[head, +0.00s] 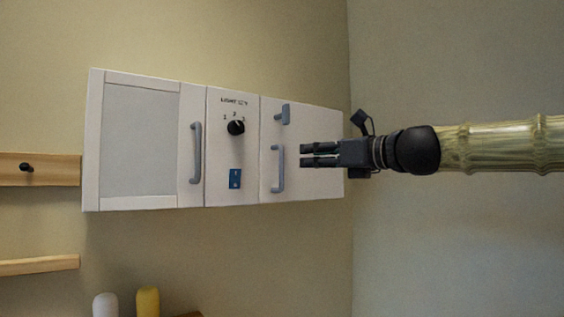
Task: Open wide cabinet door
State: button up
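A white wall cabinet (232,194) hangs in the head view. Its widest front is the left door (140,194), with a grey inset panel and an upright grey bar handle (196,153) near its right edge. This door looks closed. My gripper (304,154) reaches in from the right, in front of the cabinet's right section and to the right of that section's larger handle (278,168). Its two fingers point left, with a narrow dark gap and nothing seen between them. The gripper is well apart from the wide door's handle.
The cabinet's middle panel has a black knob (236,127) and a blue label (235,178). A small handle (283,114) sits at upper right. Wooden rails (40,265) are at left; white (105,305) and yellow (148,302) objects are below. A wall stands at right.

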aim_at(283, 158)
jog(key=shift+p+x, duration=1.65)
jog(key=shift+x, duration=3.85)
grip_shut()
